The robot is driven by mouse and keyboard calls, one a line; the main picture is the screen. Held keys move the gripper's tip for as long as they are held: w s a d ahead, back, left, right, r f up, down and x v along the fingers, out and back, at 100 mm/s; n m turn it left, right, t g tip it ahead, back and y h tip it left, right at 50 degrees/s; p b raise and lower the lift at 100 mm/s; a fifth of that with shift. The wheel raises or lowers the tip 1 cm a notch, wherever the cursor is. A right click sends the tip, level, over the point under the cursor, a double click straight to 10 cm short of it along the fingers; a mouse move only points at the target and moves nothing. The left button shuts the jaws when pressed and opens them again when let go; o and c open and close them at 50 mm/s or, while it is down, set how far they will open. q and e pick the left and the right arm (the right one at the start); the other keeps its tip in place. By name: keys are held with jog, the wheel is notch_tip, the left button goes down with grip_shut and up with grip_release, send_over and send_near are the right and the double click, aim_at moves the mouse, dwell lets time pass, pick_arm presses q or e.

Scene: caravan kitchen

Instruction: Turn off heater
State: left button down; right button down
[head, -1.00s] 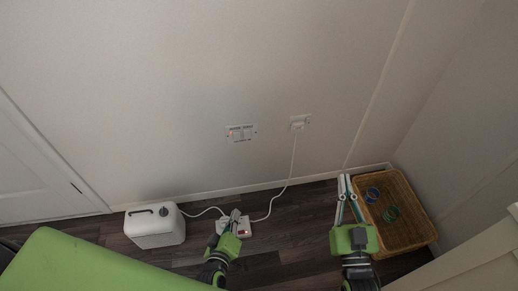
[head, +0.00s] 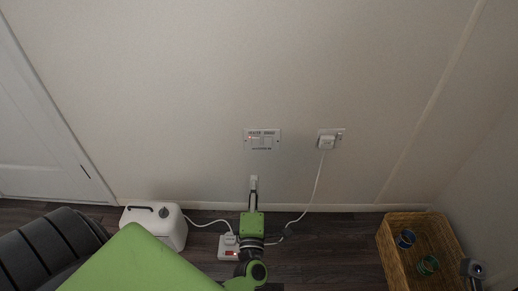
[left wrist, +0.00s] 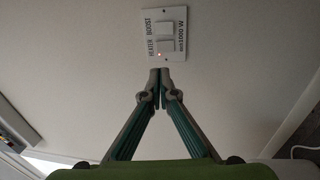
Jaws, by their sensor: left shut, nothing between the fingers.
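The heater switch panel (head: 262,139) is a white plate on the wall. My left gripper (head: 253,180) is shut and empty, pointing up the wall below the panel. In the left wrist view the left gripper's fingertips (left wrist: 160,72) meet just below the panel's lower edge; I cannot tell if they touch the wall. My right gripper's fingers are not in view.
A plugged socket (head: 327,141) is right of the panel, its white cord hanging down to a power strip (head: 229,252) on the floor. A white jerrycan (head: 166,225) stands left of the strip. A wicker basket (head: 389,254) with blue and green rings stands right.

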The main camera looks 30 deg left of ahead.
pick_arm(q)
jog(key=b, duration=0.3)
send_near(256, 140)
jog(key=x, duration=0.6)
jog(key=shift+f, duration=0.1)
jog(key=shift+w+a, duration=0.3)
jog(key=shift+w, duration=0.1)
